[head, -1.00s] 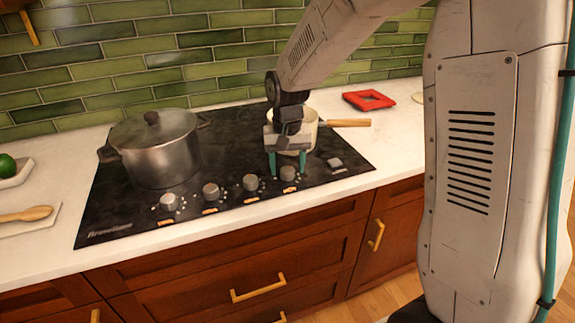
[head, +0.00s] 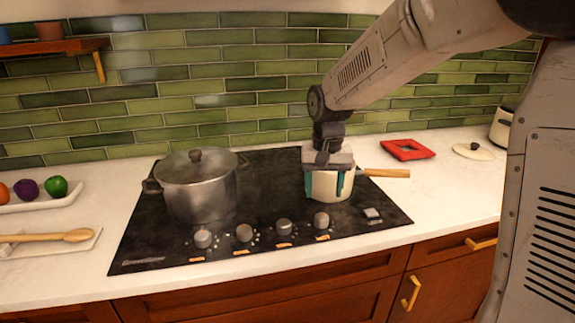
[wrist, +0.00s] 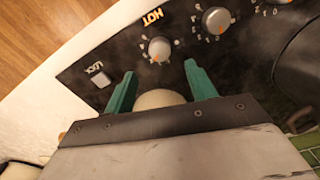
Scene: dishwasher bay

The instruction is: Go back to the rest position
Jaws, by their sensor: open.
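My gripper (head: 325,186) is open and empty, its two teal fingers pointing down in front of the cream saucepan (head: 326,183) in the head view. The saucepan stands at the right back of the black cooktop (head: 270,180), its wooden handle pointing right. My gripper hides part of the saucepan. In the wrist view, the open fingers (wrist: 160,76) have a gap between them, with a cream rounded shape showing behind. The front right stove knob (head: 321,220) lies below the fingers; in the wrist view a knob (wrist: 160,49) sits beyond the fingertips by an orange "HOT" label.
A large lidded steel pot (head: 200,188) stands on the left of the cooktop. A red square item (head: 407,150) and a cream lid (head: 473,151) lie on the right counter. A wooden spoon (head: 60,237) and a fruit tray (head: 80,199) are on the left. A wall shelf (head: 60,47) hangs upper left.

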